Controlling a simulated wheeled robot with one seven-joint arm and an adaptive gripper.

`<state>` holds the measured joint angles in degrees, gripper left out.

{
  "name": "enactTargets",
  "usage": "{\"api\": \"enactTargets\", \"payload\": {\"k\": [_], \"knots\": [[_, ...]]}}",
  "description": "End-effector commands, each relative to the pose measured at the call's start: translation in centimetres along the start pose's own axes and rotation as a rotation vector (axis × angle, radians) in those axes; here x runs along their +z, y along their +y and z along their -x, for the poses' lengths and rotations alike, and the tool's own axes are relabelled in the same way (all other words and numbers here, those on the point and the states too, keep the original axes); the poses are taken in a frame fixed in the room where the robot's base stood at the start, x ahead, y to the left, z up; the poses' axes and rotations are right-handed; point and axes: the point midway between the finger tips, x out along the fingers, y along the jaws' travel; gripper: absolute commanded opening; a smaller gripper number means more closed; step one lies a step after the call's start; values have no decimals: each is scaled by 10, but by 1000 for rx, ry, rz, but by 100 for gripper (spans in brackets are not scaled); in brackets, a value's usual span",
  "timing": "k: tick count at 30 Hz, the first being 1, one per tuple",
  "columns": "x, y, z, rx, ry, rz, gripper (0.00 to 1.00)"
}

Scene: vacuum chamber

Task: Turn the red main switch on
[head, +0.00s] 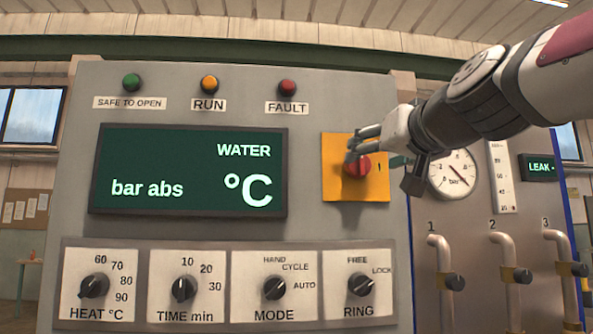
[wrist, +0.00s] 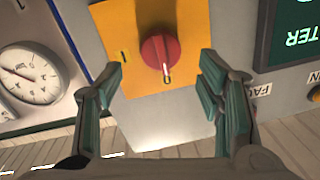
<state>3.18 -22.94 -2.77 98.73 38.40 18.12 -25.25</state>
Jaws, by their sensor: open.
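The red main switch (head: 357,167) is a round red knob on a yellow plate (head: 374,186), right of the display on the grey panel. The wrist view shows the red knob (wrist: 158,52) on the yellow plate (wrist: 110,22), with a "1" to the left and a "0" below it. The knob's ridge points towards the "0". My gripper (head: 364,145) is in front of the yellow plate at the knob. In the wrist view my gripper (wrist: 160,78) is open, its fingers on either side of the knob, apart from it. No contact shows.

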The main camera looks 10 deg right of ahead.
Motion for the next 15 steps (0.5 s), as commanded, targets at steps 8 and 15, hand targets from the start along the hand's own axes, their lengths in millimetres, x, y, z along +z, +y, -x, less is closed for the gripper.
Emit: {"api": "enactTargets", "payload": {"k": [8,15], "knots": [[0,0,-40,-1,-1,0,61],[0,0,-50,0,-1,1,61]]}}
